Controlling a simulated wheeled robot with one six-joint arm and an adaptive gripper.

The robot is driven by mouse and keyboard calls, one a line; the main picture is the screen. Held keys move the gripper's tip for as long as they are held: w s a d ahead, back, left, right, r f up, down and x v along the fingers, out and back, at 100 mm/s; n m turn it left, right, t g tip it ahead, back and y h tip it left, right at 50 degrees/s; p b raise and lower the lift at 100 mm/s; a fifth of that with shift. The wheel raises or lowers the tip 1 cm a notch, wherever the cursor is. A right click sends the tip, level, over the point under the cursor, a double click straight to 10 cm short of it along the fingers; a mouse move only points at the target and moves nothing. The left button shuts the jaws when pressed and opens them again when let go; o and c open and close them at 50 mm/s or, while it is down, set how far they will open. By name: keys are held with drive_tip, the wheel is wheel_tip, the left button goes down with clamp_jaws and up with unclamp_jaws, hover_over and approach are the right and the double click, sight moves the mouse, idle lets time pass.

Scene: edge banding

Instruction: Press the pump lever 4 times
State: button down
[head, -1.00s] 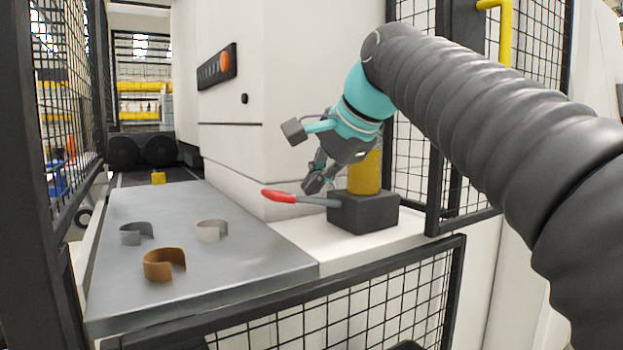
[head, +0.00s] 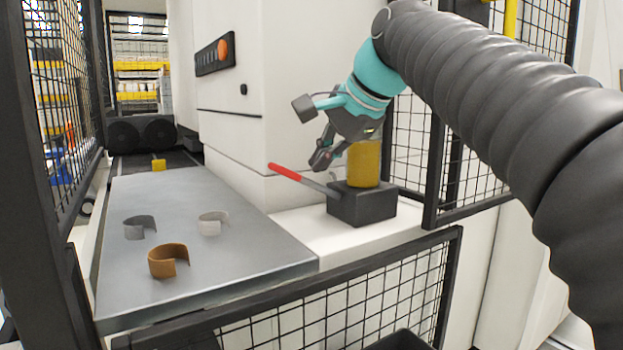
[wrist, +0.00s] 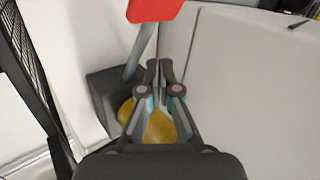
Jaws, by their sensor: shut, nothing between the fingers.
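The pump lever (head: 285,172) has a red handle on a grey rod and slants up to the left from the dark pump block (head: 361,205). A yellow cylinder (head: 364,165) stands on the block. My gripper (head: 321,161) is shut and empty, just above the lever's rod and left of the cylinder. In the wrist view the fingertips (wrist: 159,65) are together, with the red handle (wrist: 154,9) beyond them at the top and the rod to their left. I cannot tell whether the fingers touch the rod.
A grey metal table (head: 215,275) at left holds a brown curved strip (head: 166,262) and two grey ones (head: 138,228), (head: 213,223). A white machine wall (head: 235,140) stands behind the lever. Black mesh fencing (head: 350,300) runs in front and at right.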

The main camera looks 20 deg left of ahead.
drive_tip(key=r, duration=0.1)
drive_tip(key=w+d+r, duration=0.1)
drive_tip(key=r, duration=0.2)
drive_tip(key=shift+w+d+r+p, duration=0.15)
drive_tip(key=shift+w+d+p, duration=0.1)
drive_tip(key=shift+w+p, duration=0.15)
idle(1.8)
